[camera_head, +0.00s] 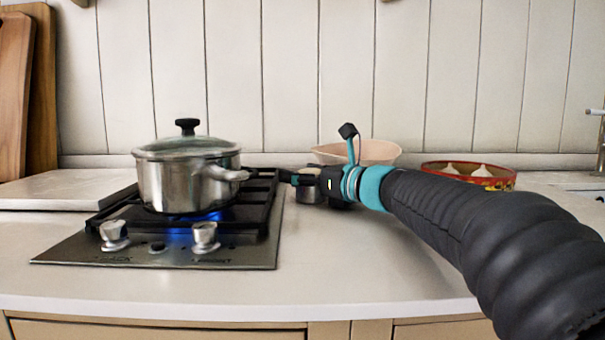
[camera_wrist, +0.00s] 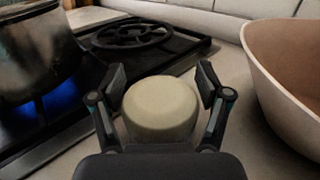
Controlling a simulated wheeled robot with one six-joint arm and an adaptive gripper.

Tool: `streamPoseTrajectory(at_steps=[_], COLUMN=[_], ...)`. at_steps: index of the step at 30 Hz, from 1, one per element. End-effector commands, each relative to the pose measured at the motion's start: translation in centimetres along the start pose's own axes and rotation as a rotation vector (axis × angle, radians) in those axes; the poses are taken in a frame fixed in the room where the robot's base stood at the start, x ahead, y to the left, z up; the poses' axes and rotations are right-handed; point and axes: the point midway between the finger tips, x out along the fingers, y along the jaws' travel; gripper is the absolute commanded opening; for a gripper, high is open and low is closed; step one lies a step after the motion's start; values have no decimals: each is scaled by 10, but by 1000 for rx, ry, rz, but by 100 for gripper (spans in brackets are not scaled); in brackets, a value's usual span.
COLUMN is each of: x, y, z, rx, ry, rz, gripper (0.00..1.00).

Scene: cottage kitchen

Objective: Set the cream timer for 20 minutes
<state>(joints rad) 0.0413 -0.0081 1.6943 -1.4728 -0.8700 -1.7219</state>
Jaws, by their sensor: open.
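The cream timer (camera_wrist: 160,108), a round knob-like thing with a pale flat top, sits between the two fingers of my gripper (camera_wrist: 161,82) in the wrist view. The fingers are open on either side of it, and gaps seem to show between them and its sides. Its lower part is hidden by my gripper's body. In the head view the timer (camera_head: 309,171) stands on the counter just right of the stove, mostly hidden by my gripper (camera_head: 306,183). No dial marks can be read in either view.
A lidded steel pot (camera_head: 188,175) stands over a lit blue flame on the gas stove (camera_head: 250,245), left of my gripper. A pinkish bowl (camera_head: 375,151) is close on the right. A red patterned dish (camera_head: 505,182) stands farther right. The front counter is clear.

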Motion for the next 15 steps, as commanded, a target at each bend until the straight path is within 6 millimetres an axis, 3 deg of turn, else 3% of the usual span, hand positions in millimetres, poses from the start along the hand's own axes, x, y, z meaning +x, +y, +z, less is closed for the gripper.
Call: streamPoseTrajectory(at_steps=[2,8,15], x=[0,0,0], y=[0,0,0], z=[0,0,0], rx=[0,0,0], ry=[0,0,0], rz=[0,0,0], gripper=[76,29,23])
